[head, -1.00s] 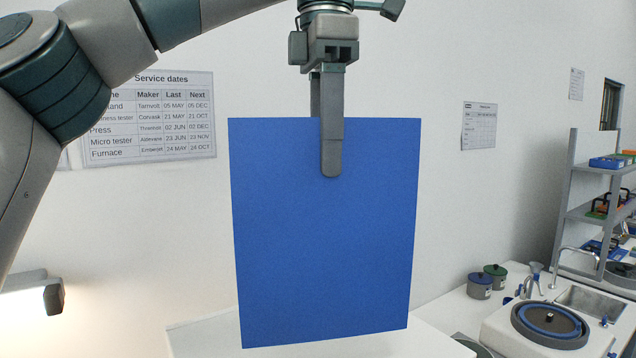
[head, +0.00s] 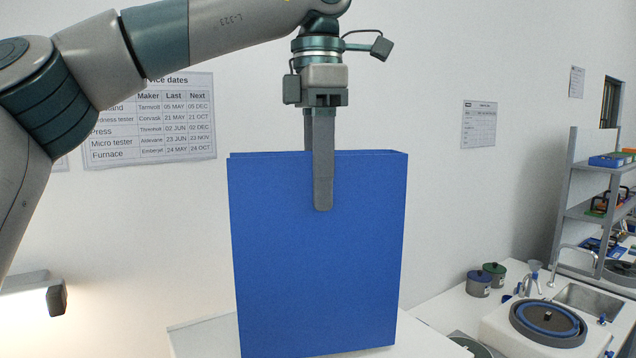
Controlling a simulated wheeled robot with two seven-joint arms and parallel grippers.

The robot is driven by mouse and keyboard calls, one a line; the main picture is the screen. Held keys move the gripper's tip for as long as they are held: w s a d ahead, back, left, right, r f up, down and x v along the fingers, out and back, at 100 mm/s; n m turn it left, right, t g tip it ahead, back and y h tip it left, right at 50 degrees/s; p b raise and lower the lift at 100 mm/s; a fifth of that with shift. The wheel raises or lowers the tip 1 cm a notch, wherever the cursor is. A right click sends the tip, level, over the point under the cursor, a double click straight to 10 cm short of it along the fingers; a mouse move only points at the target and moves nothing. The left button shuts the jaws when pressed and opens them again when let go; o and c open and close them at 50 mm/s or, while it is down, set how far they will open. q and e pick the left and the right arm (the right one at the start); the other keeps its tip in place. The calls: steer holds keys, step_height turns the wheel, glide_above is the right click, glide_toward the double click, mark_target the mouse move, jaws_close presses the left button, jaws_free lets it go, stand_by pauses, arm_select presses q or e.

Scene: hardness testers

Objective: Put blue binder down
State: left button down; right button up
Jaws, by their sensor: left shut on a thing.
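The blue binder (head: 310,270) hangs upright in the middle of the head view, its broad face toward me. My left gripper (head: 322,205) points down and is shut on the binder's top edge, one finger showing in front of the face. The binder's lower edge reaches down in front of a white surface (head: 205,335). I cannot tell whether it touches that surface. My right gripper is not in view.
At the right, a white counter (head: 445,310) bears lidded pots (head: 479,286), a round grinding machine (head: 547,322) and a sink (head: 590,303). A grey shelf (head: 590,212) stands behind. Printed sheets hang on the wall.

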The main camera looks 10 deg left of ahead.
arm_select(q)
steer(key=shift+f, duration=0.65)
steer(key=c, duration=1)
jaws_free()
steer(key=shift+f, duration=0.1)
steer(key=shift+s, duration=0.1)
